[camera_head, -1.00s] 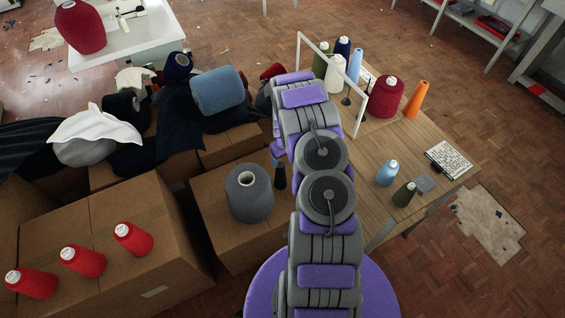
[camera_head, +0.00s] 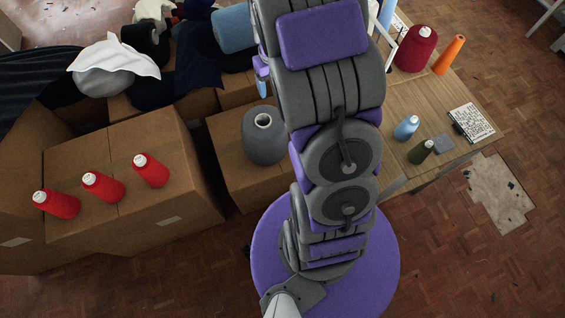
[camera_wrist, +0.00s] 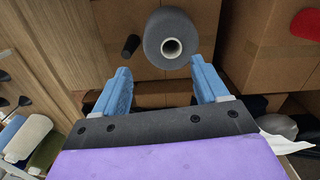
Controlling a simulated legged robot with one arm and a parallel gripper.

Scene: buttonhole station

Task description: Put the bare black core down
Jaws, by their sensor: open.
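The bare black core (camera_wrist: 131,45) is on a cardboard box (camera_wrist: 110,18), beside a large grey yarn cone (camera_wrist: 172,38); it appears to stand upright. My arm hides the core in the head view, where the grey cone (camera_head: 265,135) shows on the box (camera_head: 228,160). My gripper (camera_wrist: 164,82) is open, with its two blue fingers apart and nothing between them. It is clear of the core and the cone. In the head view only a bit of a blue finger shows left of my arm.
Several red cones, one of them (camera_head: 151,170), stand on boxes at left. Dark cloths and a blue cone (camera_head: 233,28) lie behind. A wooden table (camera_head: 440,110) at right holds a crimson cone (camera_head: 414,48), an orange cone (camera_head: 449,55) and small spools.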

